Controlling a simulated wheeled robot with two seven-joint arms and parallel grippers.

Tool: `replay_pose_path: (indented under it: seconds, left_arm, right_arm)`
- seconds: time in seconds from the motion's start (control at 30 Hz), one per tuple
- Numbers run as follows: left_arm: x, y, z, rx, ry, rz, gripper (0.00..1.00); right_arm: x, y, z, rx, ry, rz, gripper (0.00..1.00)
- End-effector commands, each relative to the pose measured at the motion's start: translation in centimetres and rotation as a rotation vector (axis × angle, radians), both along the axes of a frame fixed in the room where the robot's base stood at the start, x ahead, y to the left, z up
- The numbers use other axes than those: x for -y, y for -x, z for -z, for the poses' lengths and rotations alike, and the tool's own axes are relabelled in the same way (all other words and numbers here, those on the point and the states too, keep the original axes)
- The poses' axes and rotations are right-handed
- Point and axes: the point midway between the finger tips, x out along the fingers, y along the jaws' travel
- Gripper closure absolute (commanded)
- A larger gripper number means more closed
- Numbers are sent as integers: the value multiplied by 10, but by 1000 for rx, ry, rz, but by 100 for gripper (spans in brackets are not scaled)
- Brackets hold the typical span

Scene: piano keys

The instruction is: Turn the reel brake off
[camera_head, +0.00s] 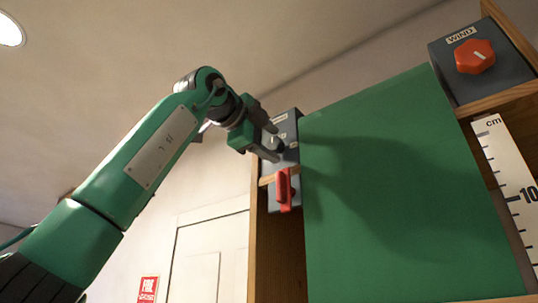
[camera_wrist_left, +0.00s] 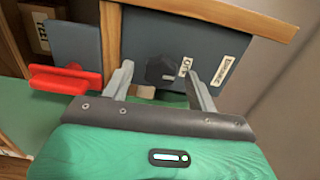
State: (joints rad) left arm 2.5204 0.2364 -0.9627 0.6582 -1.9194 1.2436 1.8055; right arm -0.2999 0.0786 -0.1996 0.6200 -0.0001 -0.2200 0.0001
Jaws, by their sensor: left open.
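A dark grey box (camera_head: 293,126) is fixed at the upper left of the wooden frame; it also shows in the left wrist view (camera_wrist_left: 140,30). It carries a black faceted knob (camera_wrist_left: 160,70). Beside the knob is a small white label (camera_wrist_left: 185,67) that seems to read OFF, and a longer label (camera_wrist_left: 218,70) whose text is hard to read. My left gripper (camera_head: 274,143) is open in front of this box. In the left wrist view, its two fingers (camera_wrist_left: 158,75) stand apart on either side of the knob; whether they touch it is unclear. My right gripper is not in view.
A red lever (camera_head: 284,188) on a grey plate is just below the box, close to the gripper. A large green panel (camera_head: 390,180) fills the middle. At the upper right are a WIND box with a red knob (camera_head: 474,56) and a cm scale (camera_head: 508,180).

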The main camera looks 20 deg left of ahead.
Motion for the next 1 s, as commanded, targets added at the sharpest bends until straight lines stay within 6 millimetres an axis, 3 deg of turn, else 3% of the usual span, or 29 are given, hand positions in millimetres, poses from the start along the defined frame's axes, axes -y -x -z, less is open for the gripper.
replay_pose_path:
  seconds: [0.17, 0.7, 1.0]
  left_arm:
    - [-5, 12, 2, 2, 1, 0, 41]
    - [-42, 115, 2, 2, 1, 0, 41]
    - [-48, 130, 0, 0, 1, 0, 41]
  right_arm:
    - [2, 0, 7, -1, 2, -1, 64]
    - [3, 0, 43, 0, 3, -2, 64]
    - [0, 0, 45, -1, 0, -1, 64]
